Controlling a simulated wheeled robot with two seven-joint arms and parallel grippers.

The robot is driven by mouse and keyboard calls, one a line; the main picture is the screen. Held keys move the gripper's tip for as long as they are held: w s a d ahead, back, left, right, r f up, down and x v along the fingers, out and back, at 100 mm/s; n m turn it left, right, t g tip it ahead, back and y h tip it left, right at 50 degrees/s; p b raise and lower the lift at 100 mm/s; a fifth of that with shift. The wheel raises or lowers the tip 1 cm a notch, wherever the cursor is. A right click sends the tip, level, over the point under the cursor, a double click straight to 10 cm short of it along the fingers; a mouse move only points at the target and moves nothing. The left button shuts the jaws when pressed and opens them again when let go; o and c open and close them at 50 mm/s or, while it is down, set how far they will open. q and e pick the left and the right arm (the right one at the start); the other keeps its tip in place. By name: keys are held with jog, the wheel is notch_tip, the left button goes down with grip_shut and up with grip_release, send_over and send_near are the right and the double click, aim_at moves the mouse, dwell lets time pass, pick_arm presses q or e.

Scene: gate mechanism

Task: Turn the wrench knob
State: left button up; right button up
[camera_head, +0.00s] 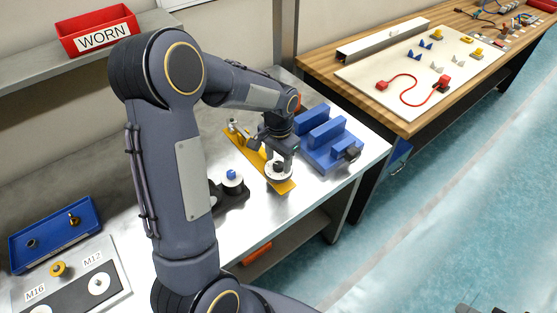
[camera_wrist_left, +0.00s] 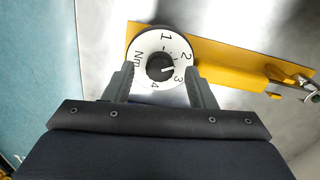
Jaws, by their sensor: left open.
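The wrench knob is a white round dial (camera_wrist_left: 143,47) marked 1, 2, 3, 4 and Nm, with a black centre (camera_wrist_left: 160,67) whose white pointer line points near 3. It sits at one end of a yellow plate (camera_wrist_left: 228,55). In the head view the dial (camera_head: 279,174) is on the near end of the yellow plate (camera_head: 240,143) on the metal bench. My left gripper (camera_wrist_left: 160,72) is open, its two fingers on either side of the dial's lower part. I cannot tell whether they touch it. In the head view the left gripper (camera_head: 280,152) is just above the dial.
A blue fixture (camera_head: 328,140) stands close right of the plate. A black holder with a blue-topped part (camera_head: 232,178) stands to its left. A blue tray (camera_head: 55,235) and a plate marked M16 and M12 (camera_head: 118,272) lie further left.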

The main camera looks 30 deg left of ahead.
aim_at(279, 164)
pick_arm(q)
notch_tip(279, 164, up, 6)
jog(key=shift+r, duration=0.45)
jog(key=shift+s+r, duration=0.2)
jog(key=s+d+r+n+t+h, duration=0.2)
jog(key=s+d, duration=0.2)
jog(key=s, duration=0.7)
jog(key=s+d+r+n+t+h, duration=0.1)
jog(key=s+d+r+n+t, duration=0.1)
jog(key=s, duration=0.9)
jog(key=shift+d+r+n+t+h, duration=0.35)
jog(key=shift+d+n+t+h, duration=0.05)
jog(key=shift+d+t, duration=0.45)
